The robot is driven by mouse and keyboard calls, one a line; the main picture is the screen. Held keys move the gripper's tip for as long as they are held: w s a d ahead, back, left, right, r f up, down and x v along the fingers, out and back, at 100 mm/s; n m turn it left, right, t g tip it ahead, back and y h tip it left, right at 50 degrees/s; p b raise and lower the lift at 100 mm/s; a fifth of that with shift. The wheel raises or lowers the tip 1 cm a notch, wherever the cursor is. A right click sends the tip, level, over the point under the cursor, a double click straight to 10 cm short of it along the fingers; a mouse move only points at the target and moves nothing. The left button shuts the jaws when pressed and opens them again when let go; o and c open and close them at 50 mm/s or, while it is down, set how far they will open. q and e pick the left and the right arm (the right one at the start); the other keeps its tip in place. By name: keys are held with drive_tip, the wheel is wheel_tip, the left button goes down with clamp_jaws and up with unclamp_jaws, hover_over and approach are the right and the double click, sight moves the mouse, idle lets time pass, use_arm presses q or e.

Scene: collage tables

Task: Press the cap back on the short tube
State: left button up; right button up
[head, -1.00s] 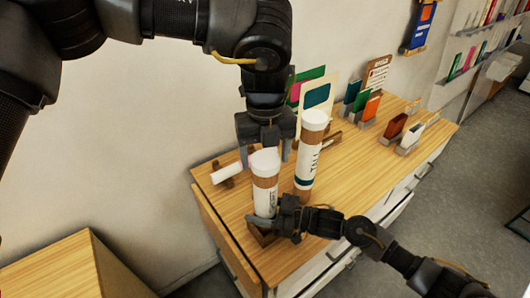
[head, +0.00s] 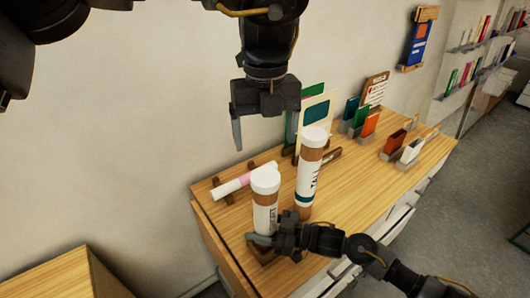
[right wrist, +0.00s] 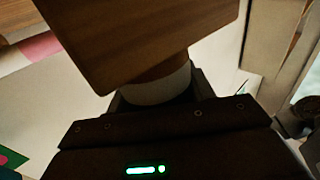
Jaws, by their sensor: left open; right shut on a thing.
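The short tube (head: 265,217) stands upright on a small wooden base near the front left of the table in the head view. Its white cap (head: 265,182) sits on its top and looks level. I cannot tell whether it is fully down. My right gripper (head: 268,240) is shut on the tube's lower part. In the right wrist view, the tube's pale side (right wrist: 160,88) is between the fingers, beside the brown wooden base (right wrist: 150,40). My left gripper (head: 266,142) is open and empty, above the cap and apart from it.
A taller capped tube (head: 309,175) stands close right of the short tube. A white-and-pink roll (head: 243,181) lies on a wooden rack behind. Upright cards (head: 317,108) and small card holders (head: 395,145) stand farther back on the wooden table (head: 350,200).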

use_arm(q)
drive_tip(key=shift+r, duration=0.95)
use_arm(e)
drive_tip(key=o, duration=1.5)
drive_tip(key=shift+c, duration=0.2)
drive_tip(key=shift+s+d, duration=0.1)
drive_tip(key=shift+d, duration=0.25)
use_arm(q)
wheel_tip(320, 180, down, 4)
drive_tip(key=b, duration=0.3)
drive_tip(key=shift+r, duration=0.25)
drive_tip(key=shift+f+b, duration=0.15)
drive_tip(key=shift+b, duration=0.25)
use_arm(e)
drive_tip(key=v, duration=1)
